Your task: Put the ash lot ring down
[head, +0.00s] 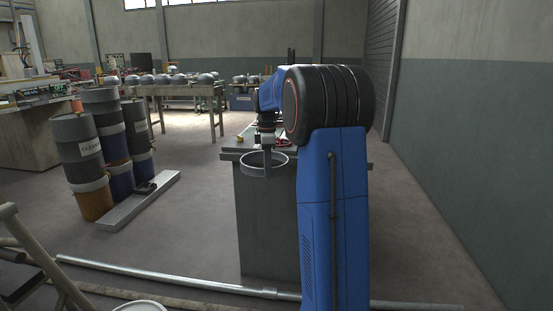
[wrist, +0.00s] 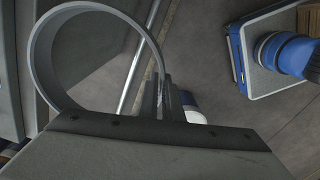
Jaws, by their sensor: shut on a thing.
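The ash lot ring, a thin grey open hoop (head: 264,174), hangs level from my gripper (head: 267,146) in the head view. It is at the near left part of the grey workbench (head: 266,225), around the height of its top. In the wrist view the ring (wrist: 34,62) fills the upper left, and my gripper's fingers (wrist: 161,98) are shut on its wall at the right side. Bare floor shows through much of the ring, so at least part of it is beyond the bench edge. Its exact clearance from the bench is unclear.
Stacked drums (head: 75,150) stand at the left beside a flat metal beam (head: 142,202). A long pipe (head: 165,276) lies on the floor in front. A table with domed parts (head: 180,90) is farther back. Small items on the bench top are partly hidden by my arm.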

